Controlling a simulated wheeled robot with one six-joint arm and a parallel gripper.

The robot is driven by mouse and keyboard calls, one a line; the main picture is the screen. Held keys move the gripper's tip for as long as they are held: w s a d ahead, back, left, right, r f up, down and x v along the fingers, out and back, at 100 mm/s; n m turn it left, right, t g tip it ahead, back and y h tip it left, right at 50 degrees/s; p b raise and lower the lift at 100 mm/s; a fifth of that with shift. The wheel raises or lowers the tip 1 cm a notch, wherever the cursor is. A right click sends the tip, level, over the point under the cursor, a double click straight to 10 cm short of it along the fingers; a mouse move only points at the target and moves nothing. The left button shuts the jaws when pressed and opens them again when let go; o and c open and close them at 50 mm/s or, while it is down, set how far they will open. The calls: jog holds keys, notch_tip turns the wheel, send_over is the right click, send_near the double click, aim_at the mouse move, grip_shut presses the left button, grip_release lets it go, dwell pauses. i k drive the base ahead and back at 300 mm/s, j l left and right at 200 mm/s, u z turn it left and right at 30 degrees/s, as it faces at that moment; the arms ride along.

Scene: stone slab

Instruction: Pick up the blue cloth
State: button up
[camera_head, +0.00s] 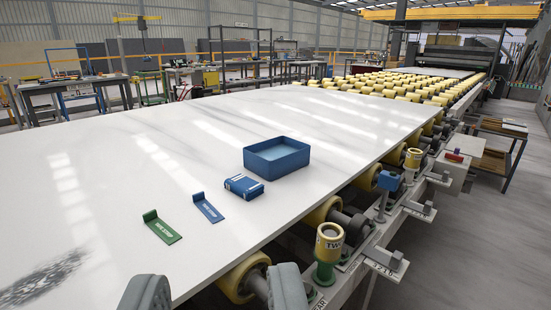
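The blue cloth appears to be the small folded blue bundle (245,188) with white marks at its left end. It lies on the white stone slab (110,165), just in front of an open blue box (285,166). My gripper (218,284) shows at the bottom edge as two grey finger pads set wide apart. It is open, with nothing visible between the pads. The lower parts of the fingers are cut off by the frame.
A blue L-shaped piece (208,208) and a green one (162,228) lie left of the cloth. A dark grainy patch (42,280) marks the slab's near left. Yellow rollers (243,278) and a yellow-green post (329,250) line the slab's right edge. The slab's left side is clear.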

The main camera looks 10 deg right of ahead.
aim_at(245, 187)
jog(key=i+l+u, duration=0.15)
jog(key=i+l, duration=1)
jog(key=l, duration=0.15)
